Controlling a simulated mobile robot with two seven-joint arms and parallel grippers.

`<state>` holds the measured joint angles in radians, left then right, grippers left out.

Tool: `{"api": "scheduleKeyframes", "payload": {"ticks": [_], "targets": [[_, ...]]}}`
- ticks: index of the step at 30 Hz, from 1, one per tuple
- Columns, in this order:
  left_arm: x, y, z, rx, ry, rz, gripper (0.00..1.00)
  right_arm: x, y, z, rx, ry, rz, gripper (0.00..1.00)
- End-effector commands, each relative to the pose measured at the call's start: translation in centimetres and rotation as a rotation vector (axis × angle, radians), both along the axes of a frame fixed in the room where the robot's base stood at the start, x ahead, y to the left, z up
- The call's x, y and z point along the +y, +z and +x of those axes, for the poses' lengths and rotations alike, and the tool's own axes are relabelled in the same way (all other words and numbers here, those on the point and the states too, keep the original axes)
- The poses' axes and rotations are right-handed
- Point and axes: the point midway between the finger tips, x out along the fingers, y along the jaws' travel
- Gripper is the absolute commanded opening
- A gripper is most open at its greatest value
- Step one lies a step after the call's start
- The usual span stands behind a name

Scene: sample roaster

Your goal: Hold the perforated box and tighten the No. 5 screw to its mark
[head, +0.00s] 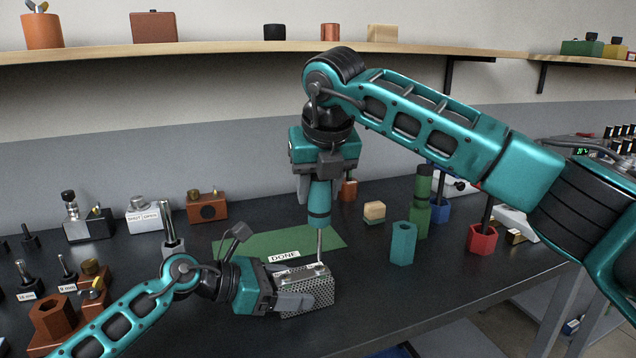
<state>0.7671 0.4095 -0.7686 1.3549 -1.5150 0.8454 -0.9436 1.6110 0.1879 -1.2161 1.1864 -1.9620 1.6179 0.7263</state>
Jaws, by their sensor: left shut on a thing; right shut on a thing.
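The perforated box (312,296) is a silver metal block with small holes, near the front edge of the dark bench. My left gripper (297,301) is shut on its left side. My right gripper (318,186) is above the box, pointing down, and shut on a teal-handled screwdriver (320,204). The screwdriver stands upright, and its thin shaft reaches down to the top of the box. The No. 5 screw and its mark are too small to make out at the shaft's tip.
A green mat (230,247) with a DONE label (284,256) lies just behind the box. A teal hexagonal holder (402,243), a green tool (422,203) and a red holder (482,238) stand to the right. Brown blocks (52,318) and several small tools stand at left. A shelf (230,48) runs above.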

Motion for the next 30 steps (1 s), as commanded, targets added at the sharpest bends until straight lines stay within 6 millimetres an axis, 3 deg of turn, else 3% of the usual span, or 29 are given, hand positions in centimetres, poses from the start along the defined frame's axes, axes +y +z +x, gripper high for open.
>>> {"api": "scheduleKeyframes", "payload": {"ticks": [19,30], "targets": [[0.0,0.0,0.0,-0.001,0.000,0.000,0.27,0.0,-1.3,0.0,-0.002,-0.014,0.000,0.00],[0.0,0.0,0.0,-0.001,0.000,0.000,0.27,-0.3,-1.2,0.0,-0.003,-0.416,-0.002,0.00]]}}
